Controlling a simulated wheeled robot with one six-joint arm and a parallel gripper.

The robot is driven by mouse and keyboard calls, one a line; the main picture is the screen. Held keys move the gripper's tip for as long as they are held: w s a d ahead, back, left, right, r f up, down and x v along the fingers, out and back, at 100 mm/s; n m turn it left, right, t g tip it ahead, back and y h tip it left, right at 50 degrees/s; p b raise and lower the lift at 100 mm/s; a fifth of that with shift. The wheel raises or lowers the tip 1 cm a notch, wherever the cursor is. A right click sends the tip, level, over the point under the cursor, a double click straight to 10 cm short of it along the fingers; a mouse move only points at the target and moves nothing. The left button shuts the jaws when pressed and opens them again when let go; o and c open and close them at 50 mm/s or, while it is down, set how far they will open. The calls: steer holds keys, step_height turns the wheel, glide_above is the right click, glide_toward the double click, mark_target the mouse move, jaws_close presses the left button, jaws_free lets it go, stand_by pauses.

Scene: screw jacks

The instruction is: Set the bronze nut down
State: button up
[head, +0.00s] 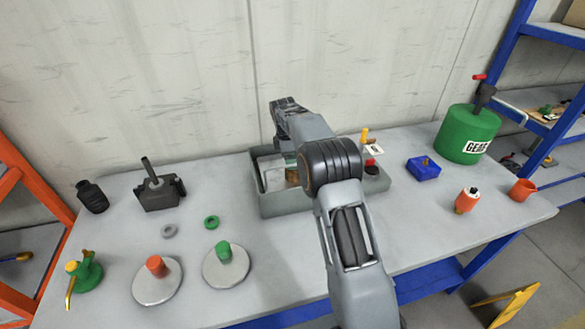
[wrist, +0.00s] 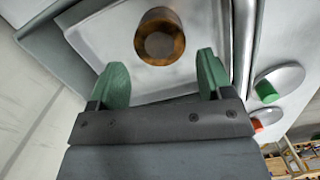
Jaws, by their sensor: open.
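The bronze nut (wrist: 160,38) is a brown ring with a dark bore. In the wrist view it stands on a white surface inside the grey bin, just beyond my fingertips. My gripper (wrist: 164,72) is open, its two green fingers wide apart with nothing between them. The nut is roughly centred ahead of the gap, apart from both fingers. In the head view my own arm covers most of the gripper, and only a small brown part of the nut (head: 291,175) shows in the grey bin (head: 275,206).
Discs with an orange post (head: 156,267) and a green post (head: 223,251) stand left of the bin. Grey and green rings (head: 211,222) lie behind them. A blue block (head: 422,169), an orange bottle (head: 467,201) and a green gear-oil can (head: 467,133) stand to the right.

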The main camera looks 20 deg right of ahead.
steer(key=s+a+r+m, duration=0.1)
steer(key=s+r+m, duration=0.3)
steer(key=r, duration=0.7)
steer(key=s+r+m+t, duration=0.3)
steer(key=s+r+m, duration=0.1)
steer(key=s, duration=0.8)
steer(key=s+f+m, duration=0.2)
steer(key=s+m, duration=0.2)
steer(key=s, duration=0.4)
steer(key=s+a+f+m+t+y, duration=0.1)
steer(key=s+f+m, duration=0.2)
steer(key=s, duration=0.6)
steer(key=shift+s+f+m+t, duration=0.3)
steer(key=shift+f+m, duration=0.05)
steer(key=shift+m, duration=0.05)
